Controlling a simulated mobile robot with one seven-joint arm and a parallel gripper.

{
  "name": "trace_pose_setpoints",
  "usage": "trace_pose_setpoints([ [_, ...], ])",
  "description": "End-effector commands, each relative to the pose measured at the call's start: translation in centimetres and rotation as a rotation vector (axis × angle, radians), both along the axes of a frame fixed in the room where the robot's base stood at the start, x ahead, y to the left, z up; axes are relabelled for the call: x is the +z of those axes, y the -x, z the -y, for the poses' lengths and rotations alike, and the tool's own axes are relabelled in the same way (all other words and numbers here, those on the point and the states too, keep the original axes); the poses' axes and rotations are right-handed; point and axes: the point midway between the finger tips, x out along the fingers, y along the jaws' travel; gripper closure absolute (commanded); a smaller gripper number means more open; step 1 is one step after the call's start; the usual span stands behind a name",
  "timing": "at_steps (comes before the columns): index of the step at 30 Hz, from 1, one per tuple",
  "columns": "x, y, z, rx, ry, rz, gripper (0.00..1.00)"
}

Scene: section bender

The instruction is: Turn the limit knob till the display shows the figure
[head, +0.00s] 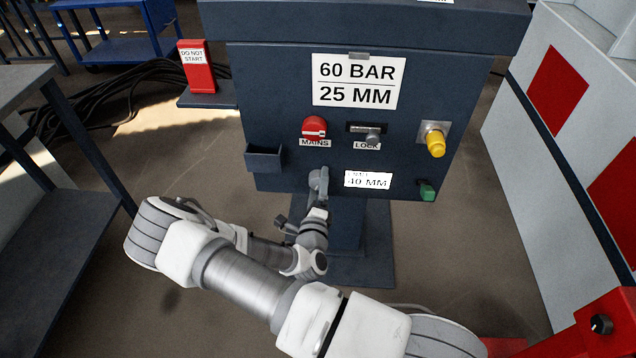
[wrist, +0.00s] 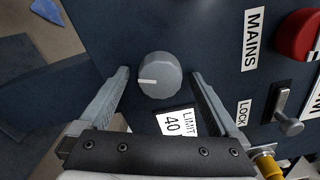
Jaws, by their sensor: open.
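The limit knob (wrist: 162,70) is a round grey knob with a white pointer line, which points left in the wrist view. In the head view the grey knob (head: 317,178) is partly hidden by my gripper. The display (head: 368,180) to its right reads 40 MM; in the wrist view the display (wrist: 176,122) reads LIMIT 40. A sign (head: 357,82) above reads 60 BAR and 25 MM. My gripper (wrist: 159,74) is open, with one finger on each side of the knob; I cannot tell whether they touch it.
Above the knob are the red MAINS switch (head: 314,128), the LOCK lever (head: 372,136) and a yellow knob (head: 435,146). A green button (head: 427,191) is at lower right. A small dark tray (head: 263,158) juts out at left. A red DO NOT START sign (head: 198,66) stands on a ledge.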

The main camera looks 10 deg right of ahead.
Motion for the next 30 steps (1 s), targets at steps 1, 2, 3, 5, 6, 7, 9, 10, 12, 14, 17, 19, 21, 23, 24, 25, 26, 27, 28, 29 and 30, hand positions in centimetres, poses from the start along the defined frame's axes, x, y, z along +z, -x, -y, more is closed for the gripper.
trace_pose_setpoints([
  [1,0.0,-0.02,0.03,0.0,0.0,0.0,0.03],
  [2,0.01,-0.02,0.03,0.0,0.0,0.0,0.03],
  [3,0.01,-0.03,0.04,0.0,0.0,0.0,0.03],
  [5,0.02,-0.03,0.04,0.0,0.0,0.0,0.03],
  [6,0.02,-0.03,0.03,0.0,0.0,0.0,0.03],
  [7,0.02,-0.03,0.04,0.0,0.0,0.0,0.03],
  [9,0.02,-0.02,0.03,0.0,0.0,0.0,0.04],
  [10,0.02,-0.02,0.03,0.0,0.0,0.0,0.1],
  [12,0.02,-0.02,0.03,0.0,0.0,0.0,0.22],
  [14,0.02,-0.02,0.03,0.0,0.0,0.0,0.33],
  [17,0.02,-0.02,0.03,0.0,0.0,0.0,0.51],
  [19,0.03,-0.02,0.03,0.0,0.0,0.001,0.64],
  [21,0.05,-0.02,0.03,0.0,0.0,0.001,0.76],
  [23,0.05,-0.02,0.03,0.0,0.0,0.001,0.87],
  [24,0.06,-0.03,0.03,0.0,0.0,0.001,0.88],
  [25,0.07,-0.03,0.04,0.0,0.0,0.001,0.88],
  [26,0.08,-0.03,0.03,0.001,0.001,0.001,0.88],
  [27,0.1,-0.03,0.03,0.001,0.004,0.0,0.88],
  [28,0.12,-0.03,0.02,0.001,0.008,-0.001,0.88],
  [29,0.15,-0.03,0.02,0.001,0.012,-0.003,0.88],
  [30,0.18,-0.03,0.02,0.001,0.02,-0.005,0.88],
])
